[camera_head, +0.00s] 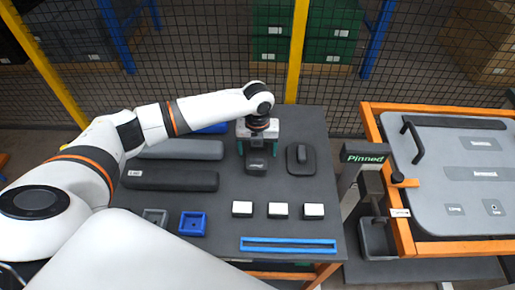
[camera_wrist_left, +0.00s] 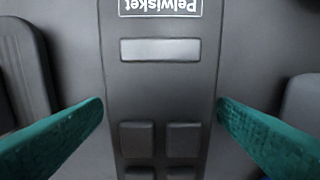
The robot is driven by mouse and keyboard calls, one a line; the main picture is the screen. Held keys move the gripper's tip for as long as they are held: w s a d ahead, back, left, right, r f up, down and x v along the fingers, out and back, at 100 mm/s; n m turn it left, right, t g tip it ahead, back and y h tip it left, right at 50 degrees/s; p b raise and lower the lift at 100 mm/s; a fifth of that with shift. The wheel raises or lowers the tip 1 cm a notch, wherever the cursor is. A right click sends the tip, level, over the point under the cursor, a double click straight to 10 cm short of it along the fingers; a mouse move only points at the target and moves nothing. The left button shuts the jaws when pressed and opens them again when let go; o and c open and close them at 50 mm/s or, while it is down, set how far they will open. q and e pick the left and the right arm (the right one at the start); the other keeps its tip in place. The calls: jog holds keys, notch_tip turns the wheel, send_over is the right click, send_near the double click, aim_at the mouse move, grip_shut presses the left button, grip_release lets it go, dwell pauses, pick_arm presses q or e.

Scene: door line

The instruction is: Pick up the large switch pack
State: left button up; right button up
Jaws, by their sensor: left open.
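A dark grey switch pack (camera_head: 256,168) lies on the grey table under my left gripper. In the left wrist view the pack (camera_wrist_left: 160,85) fills the middle, with a white "Pelwisket" label upside down, a pale grey window and several square buttons. My left gripper (camera_head: 257,148) points down over it, open. Its green fingers (camera_wrist_left: 160,110) stand on either side of the pack, apart from its sides. The pack's far end is hidden by the gripper in the head view. My right gripper is not in view.
A smaller dark unit on a plate (camera_head: 301,160) lies just right. Three white-topped blocks (camera_head: 278,211), a blue tray (camera_head: 193,223) and a blue rail (camera_head: 288,245) are nearer. A grey door panel in an orange frame (camera_head: 405,235) stands right.

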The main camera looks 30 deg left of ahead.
pick_arm(q)
jog(key=shift+f, duration=0.4)
jog(key=shift+s, duration=0.1)
jog(key=shift+c, duration=0.5)
jog(key=c, duration=1)
notch_tip(320, 180, up, 10)
jog(key=shift+r+b, duration=0.1)
jog(key=shift+b, duration=0.9)
jog(key=shift+c, duration=0.2)
jog(key=o, duration=0.4)
jog(key=c, duration=0.4)
